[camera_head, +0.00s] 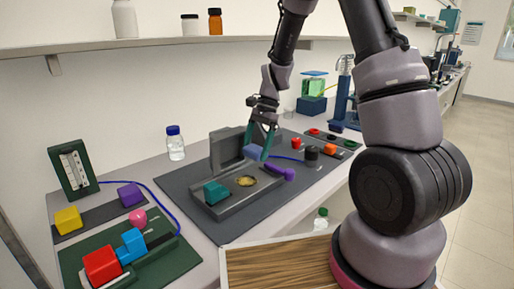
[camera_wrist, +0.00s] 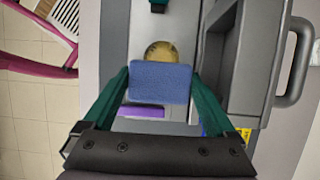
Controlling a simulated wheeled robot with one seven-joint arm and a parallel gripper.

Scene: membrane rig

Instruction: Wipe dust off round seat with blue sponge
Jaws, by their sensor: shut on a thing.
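The blue sponge (camera_wrist: 160,82) is held between the two green fingers of my gripper (camera_wrist: 161,80) in the wrist view. In the head view the sponge (camera_head: 253,152) shows at the fingertips of my gripper (camera_head: 262,142), above the grey rig. The round seat (camera_head: 245,181) is a yellowish disc set in the rig's grey base. In the wrist view the round seat (camera_wrist: 161,51) shows just beyond the sponge, which hides part of it. Darker patches show on the seat. I cannot tell whether the sponge touches the seat.
A teal block (camera_head: 215,192) stands left of the seat and a purple handle (camera_head: 277,173) right of it. The rig's grey upright lid (camera_head: 228,148) stands behind. Red, yellow and blue blocks lie at the left. A clear bottle (camera_head: 175,143) stands behind the mat.

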